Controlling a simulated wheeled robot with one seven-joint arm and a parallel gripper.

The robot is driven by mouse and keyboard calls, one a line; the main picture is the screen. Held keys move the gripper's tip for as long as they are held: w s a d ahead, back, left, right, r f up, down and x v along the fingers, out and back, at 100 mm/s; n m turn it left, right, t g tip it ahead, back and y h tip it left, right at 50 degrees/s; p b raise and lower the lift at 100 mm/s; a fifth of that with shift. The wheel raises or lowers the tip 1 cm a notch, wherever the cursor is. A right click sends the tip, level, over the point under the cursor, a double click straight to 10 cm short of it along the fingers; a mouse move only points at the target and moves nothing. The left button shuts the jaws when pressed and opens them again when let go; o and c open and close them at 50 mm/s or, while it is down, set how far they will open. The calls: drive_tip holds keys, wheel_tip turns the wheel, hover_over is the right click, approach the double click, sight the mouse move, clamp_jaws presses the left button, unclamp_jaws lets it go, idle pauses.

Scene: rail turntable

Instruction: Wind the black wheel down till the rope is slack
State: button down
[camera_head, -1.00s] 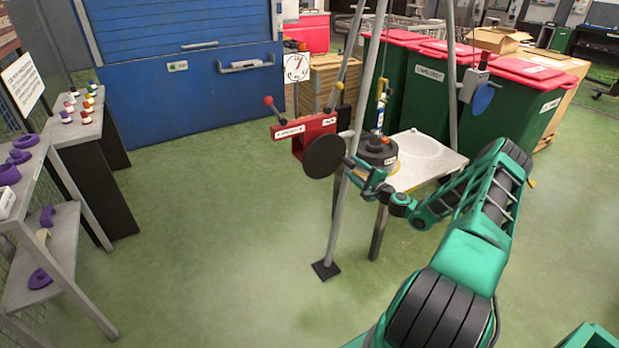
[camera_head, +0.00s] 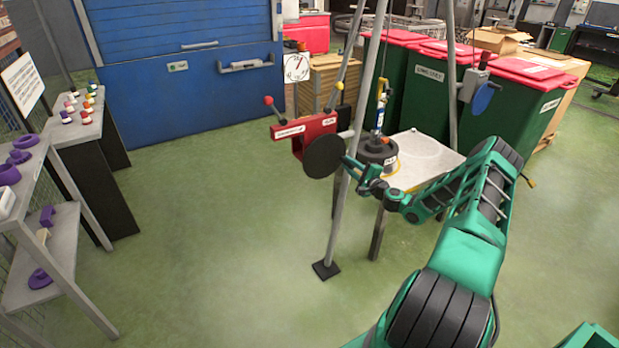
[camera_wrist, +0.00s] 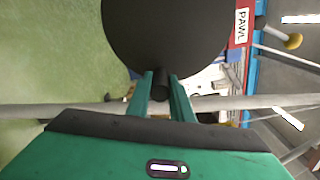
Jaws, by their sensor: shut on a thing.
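The black wheel (camera_head: 325,156) is a flat disc on the red winch box (camera_head: 308,130), which is mounted on a leg of the metal tripod. In the wrist view the wheel (camera_wrist: 165,35) fills the top middle, with a short dark handle (camera_wrist: 160,84) at its lower edge. My gripper (camera_head: 352,170) is at the wheel's right edge, its two green fingers (camera_wrist: 160,98) closed around the handle. A dark round weight (camera_head: 377,152) stands on or just over the pale table, below a blue and white cylinder (camera_head: 379,117). I cannot tell whether the rope is taut.
The pale table (camera_head: 425,150) stands right of the tripod leg (camera_head: 335,235). A red-knobbed lever (camera_head: 268,100) and a yellow-tipped pawl lever (camera_head: 339,86) stick up from the winch. Green bins (camera_head: 445,90) stand behind.

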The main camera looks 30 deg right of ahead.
drive_tip(key=shift+d+r+n, duration=0.25)
drive_tip(key=shift+r+n, duration=0.65)
drive_tip(key=shift+n, duration=0.3)
drive_tip(key=shift+r, duration=0.15)
drive_tip(key=shift+r, duration=0.15)
drive_tip(key=shift+r+n, duration=0.7)
drive_tip(key=shift+n, duration=0.4)
drive_tip(key=shift+r, duration=0.1)
drive_tip(key=shift+w+a+r+n, duration=0.1)
drive_tip(key=shift+a+r+n, duration=0.1)
drive_tip(key=shift+r+n, duration=0.8)
drive_tip(key=shift+f+n, duration=0.2)
drive_tip(key=shift+n, duration=0.1)
